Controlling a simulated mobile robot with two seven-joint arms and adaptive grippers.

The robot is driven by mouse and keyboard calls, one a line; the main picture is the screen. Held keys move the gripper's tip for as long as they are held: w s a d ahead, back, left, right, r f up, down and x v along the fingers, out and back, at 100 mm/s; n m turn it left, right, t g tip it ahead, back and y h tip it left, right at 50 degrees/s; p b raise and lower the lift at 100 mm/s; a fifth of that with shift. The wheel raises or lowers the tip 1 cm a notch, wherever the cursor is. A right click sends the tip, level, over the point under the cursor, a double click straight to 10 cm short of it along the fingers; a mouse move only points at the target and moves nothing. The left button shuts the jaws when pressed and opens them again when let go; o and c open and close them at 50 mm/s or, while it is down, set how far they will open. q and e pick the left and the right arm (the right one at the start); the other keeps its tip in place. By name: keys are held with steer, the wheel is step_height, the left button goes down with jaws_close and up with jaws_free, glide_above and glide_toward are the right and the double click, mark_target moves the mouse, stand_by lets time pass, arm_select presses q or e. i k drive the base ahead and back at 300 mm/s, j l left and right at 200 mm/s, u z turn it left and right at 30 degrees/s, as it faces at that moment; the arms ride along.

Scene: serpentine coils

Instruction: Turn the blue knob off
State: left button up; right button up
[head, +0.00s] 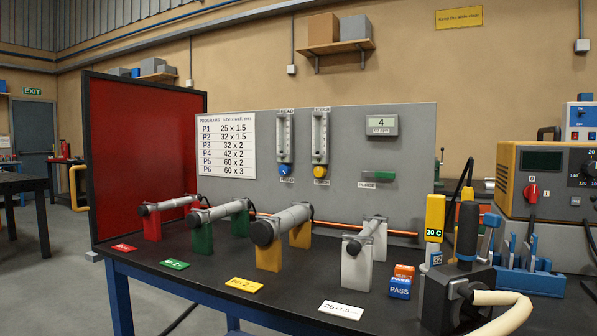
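The blue knob (285,170) sits at the foot of the left flowmeter (285,135) on the upright grey panel (352,165). The label under it is too small to read surely. A yellow knob (320,171) sits beside it to the right, under a second flowmeter (320,135). Whether the blue knob is on or off cannot be told at this size. Neither of my grippers shows in the head view, and nothing touches the knob.
Several grey tubes lie on coloured supports on the dark bench (200,262), including a large one on yellow blocks (280,224) before the panel. A vise (455,297) with a cream tube, a tool rack (527,272) and an orange machine (545,180) stand at right.

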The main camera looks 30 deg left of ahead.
mark_target(285, 169)
steer(key=i+j+z, duration=0.15)
steer(key=j, duration=0.4)
steer(key=j+z, duration=0.2)
steer(key=j, duration=0.4)
steer(key=j+z, duration=0.15)
steer(key=j, duration=0.4)
steer(key=k+j+z, duration=0.1)
steer(key=j, duration=0.45)
